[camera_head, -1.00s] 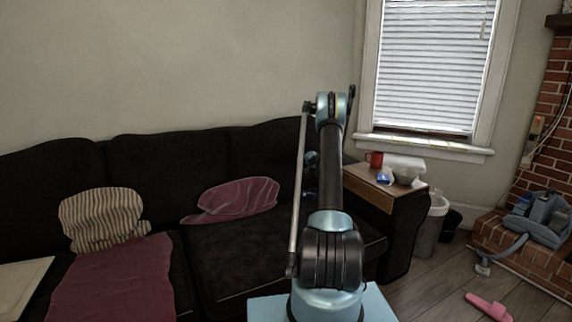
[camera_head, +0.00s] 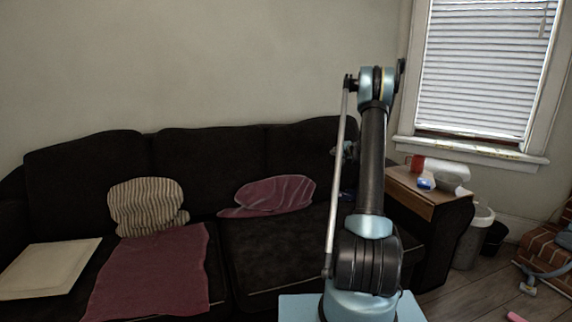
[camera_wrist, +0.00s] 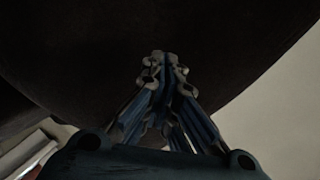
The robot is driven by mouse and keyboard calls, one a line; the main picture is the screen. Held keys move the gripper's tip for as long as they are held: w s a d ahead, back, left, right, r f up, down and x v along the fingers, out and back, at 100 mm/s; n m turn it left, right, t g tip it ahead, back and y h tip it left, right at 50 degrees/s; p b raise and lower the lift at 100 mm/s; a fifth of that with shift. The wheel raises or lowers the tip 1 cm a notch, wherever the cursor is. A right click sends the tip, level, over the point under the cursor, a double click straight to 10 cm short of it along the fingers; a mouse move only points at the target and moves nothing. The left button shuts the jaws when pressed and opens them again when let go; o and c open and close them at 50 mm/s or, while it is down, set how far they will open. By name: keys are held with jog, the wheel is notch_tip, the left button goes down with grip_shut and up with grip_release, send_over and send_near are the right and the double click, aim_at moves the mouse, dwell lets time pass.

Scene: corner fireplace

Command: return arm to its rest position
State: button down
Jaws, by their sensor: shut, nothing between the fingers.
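My arm rises in the middle right of the head view, with its upper link upright and its elbow near the window. My gripper (camera_wrist: 165,68) shows in the wrist view with its blue fingers drawn together and nothing between them. In the head view my gripper is mostly hidden behind the arm; only a small part shows beside the rod, in front of the sofa back. In the wrist view a large dark surface, which looks like the sofa (camera_wrist: 80,50), fills most of the picture. I cannot tell how far the fingertips are from it.
A dark sofa (camera_head: 208,165) holds a striped pillow (camera_head: 147,205), a maroon pillow (camera_head: 268,195), a maroon blanket (camera_head: 155,270) and a pale board (camera_head: 48,268). A wooden side table (camera_head: 410,190) carries several small things. A bin (camera_head: 472,240) stands beside it. Bare floor (camera_head: 470,295) shows at lower right.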

jog(key=s+a+r+n+g, duration=0.2)
jog(key=s+a+r, duration=0.3)
jog(key=s, duration=0.3)
jog(key=s+a+r+n+g, duration=0.1)
jog(key=s+a+r+g, duration=0.1)
jog(key=s+a+r, duration=0.45)
jog(key=s+a+r+n+g+h, duration=0.1)
jog(key=s+a, duration=0.1)
jog(key=s, duration=0.9)
jog(key=s+a+r+n+g, duration=0.1)
jog(key=s, duration=1)
jog(key=s+d+f+g+h, duration=0.1)
jog(key=s+f, duration=0.3)
jog(key=s, duration=0.9)
jog(key=s+d+f+n+g+h, duration=0.1)
jog(key=s+f, duration=0.4)
jog(key=s, duration=0.8)
jog(key=s+d+f+n+g+h, duration=0.1)
jog(key=s+f, duration=0.4)
jog(key=s, duration=0.8)
jog(key=shift+s+g+h, duration=0.2)
jog(key=shift+g+h, duration=0.5)
jog(key=shift+g, duration=0.3)
jog(key=shift+w+f, duration=0.15)
jog(key=shift+w, duration=0.35)
